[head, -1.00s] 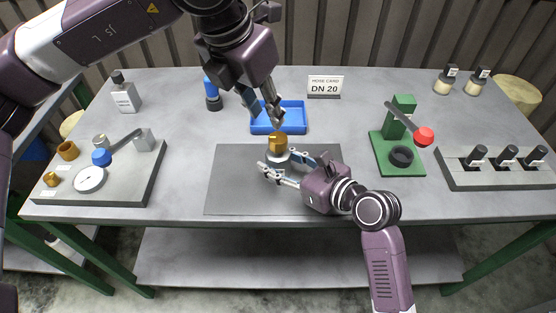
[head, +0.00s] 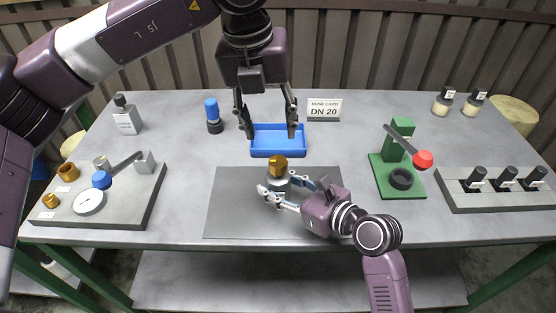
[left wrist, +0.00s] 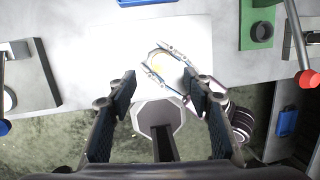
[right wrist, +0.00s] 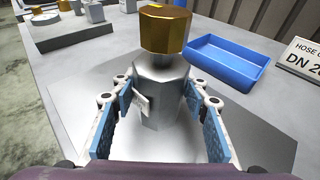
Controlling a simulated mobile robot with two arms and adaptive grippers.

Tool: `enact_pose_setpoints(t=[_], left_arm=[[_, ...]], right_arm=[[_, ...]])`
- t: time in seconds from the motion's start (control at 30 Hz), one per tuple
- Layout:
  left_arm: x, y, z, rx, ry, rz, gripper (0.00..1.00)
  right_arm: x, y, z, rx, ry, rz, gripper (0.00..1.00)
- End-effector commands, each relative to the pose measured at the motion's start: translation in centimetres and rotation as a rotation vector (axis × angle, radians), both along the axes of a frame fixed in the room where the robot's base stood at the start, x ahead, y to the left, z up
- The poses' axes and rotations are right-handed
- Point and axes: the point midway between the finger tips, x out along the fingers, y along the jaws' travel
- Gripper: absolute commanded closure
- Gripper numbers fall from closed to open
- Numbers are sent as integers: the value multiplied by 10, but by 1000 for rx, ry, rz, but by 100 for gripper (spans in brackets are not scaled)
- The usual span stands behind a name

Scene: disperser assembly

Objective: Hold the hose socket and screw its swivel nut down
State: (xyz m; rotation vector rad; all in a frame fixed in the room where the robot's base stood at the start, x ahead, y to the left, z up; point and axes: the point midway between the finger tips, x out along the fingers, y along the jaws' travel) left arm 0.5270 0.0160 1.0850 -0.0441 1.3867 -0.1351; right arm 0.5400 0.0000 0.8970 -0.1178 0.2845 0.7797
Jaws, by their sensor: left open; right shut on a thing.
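The hose socket (right wrist: 163,80) is a silver hexagonal body standing upright on the grey mat. Its brass swivel nut (right wrist: 163,29) sits on top; in the head view the nut (head: 278,165) is at the mat's middle. My right gripper (head: 277,187) is shut on the socket body, low down, with a blue-padded finger on each side. My left gripper (head: 269,133) is open and empty above the nut, its fingers spread wide and pointing down. In the left wrist view the nut (left wrist: 160,65) lies beyond the open fingers. The socket's lower part is partly hidden by my right fingers in the head view.
A blue tray (head: 278,154) stands just behind the mat (head: 225,215). A green press with a red-knobbed lever (head: 423,159) is at right, beside a block with black-handled pieces (head: 505,196). A grey fixture plate (head: 125,210) is at left. The mat around the socket is free.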

Motion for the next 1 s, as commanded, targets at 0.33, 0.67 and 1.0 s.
enact_pose_setpoints(t=[0.33,0.67,1.0], left_arm=[[12,-13,13,10,180,725,54],[14,-16,15,25,225,995,54],[13,-16,-44,26,228,997,54]], right_arm=[[0,0,0,-1,1,0,99],[0,0,-1,-1,1,0,99],[0,0,-1,-1,1,0,99]])
